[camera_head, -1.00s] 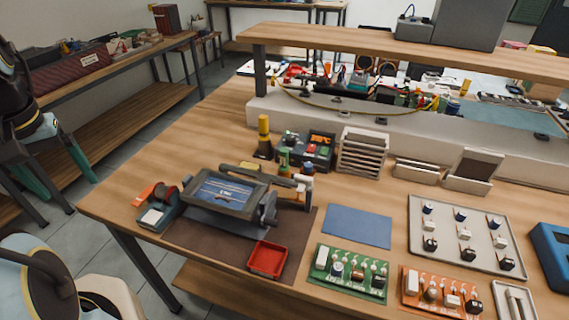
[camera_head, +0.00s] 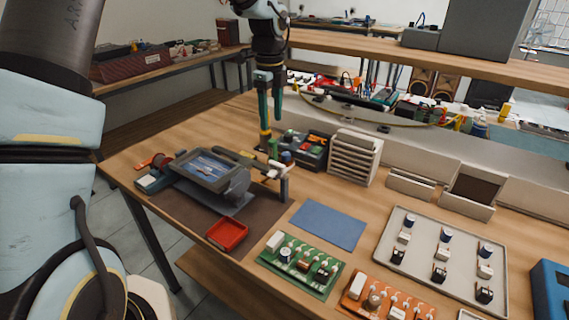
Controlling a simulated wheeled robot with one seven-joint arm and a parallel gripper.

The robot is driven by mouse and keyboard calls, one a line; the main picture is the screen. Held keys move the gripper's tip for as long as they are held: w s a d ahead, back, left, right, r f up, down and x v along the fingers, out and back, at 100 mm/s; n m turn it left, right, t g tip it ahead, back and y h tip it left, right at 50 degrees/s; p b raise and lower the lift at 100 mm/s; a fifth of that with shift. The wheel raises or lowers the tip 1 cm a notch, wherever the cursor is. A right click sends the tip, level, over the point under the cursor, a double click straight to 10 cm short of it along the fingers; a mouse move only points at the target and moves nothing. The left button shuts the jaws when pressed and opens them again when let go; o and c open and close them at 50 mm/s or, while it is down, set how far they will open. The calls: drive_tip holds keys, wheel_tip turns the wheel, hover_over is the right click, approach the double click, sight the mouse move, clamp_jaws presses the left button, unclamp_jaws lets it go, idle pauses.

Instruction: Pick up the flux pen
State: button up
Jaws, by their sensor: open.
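My gripper (camera_head: 270,118) is open and points down over the back of the workbench, at the tall yellow-topped item (camera_head: 265,141) in its dark stand. The fingers overlap this item in the picture; I cannot tell whether they are around it or in front of it. I cannot tell for sure which item is the flux pen. Small upright candidates stand just right of the yellow-topped item: a green one (camera_head: 273,149) and one with a blue top (camera_head: 286,157). They are small and partly crowded together.
A board holder (camera_head: 210,170) and a red tray (camera_head: 227,234) lie on a brown mat in front. A control box (camera_head: 310,150) and a white rack (camera_head: 354,157) stand to the right. A blue mat (camera_head: 328,224) is bare. A raised shelf (camera_head: 400,58) runs behind.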

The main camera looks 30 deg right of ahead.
sight(273, 140)
wheel_tip(273, 140, down, 5)
drive_tip(key=shift+d+r+p, duration=0.15)
drive_tip(key=shift+p, duration=0.4)
drive_tip(key=shift+w+f+p, duration=0.15)
drive_tip(key=shift+f+p, duration=0.5)
drive_tip(key=shift+f, duration=0.85)
drive_tip(key=shift+w+f+p, duration=0.1)
drive_tip(key=shift+f+p, duration=0.5)
drive_tip(key=shift+f, duration=0.9)
clamp_jaws()
